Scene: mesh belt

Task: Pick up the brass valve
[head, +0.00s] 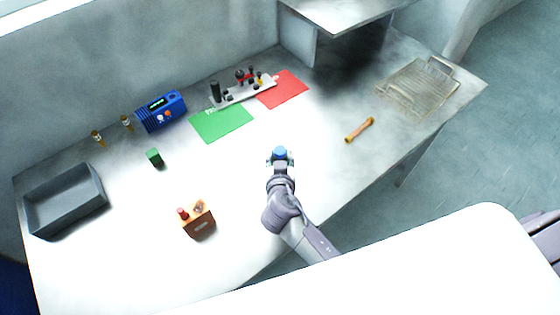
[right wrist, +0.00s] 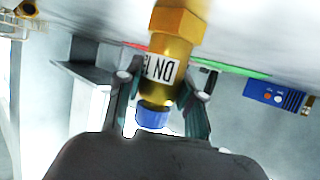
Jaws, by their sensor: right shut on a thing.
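My right gripper (head: 281,164) is over the front middle of the table, pointing toward the back. In the right wrist view the gripper (right wrist: 163,85) has a finger on each side of the brass valve (right wrist: 172,58) and is shut on it. The valve has a gold hexagonal body, a white label reading "DN 1" with the rest cut off, and a blue end (right wrist: 152,118) toward the palm. In the head view only a blue part of the valve (head: 279,152) shows clearly at the fingertips. Whether the valve touches the table is unclear. My left gripper is not in view.
A green mat (head: 222,123), red mat (head: 284,89), blue device (head: 162,111) and grey bin (head: 66,200) are on the table. A wooden box with a red knob (head: 198,219), green block (head: 154,158), orange bar (head: 359,130) and wire tray (head: 418,84) surround clear table.

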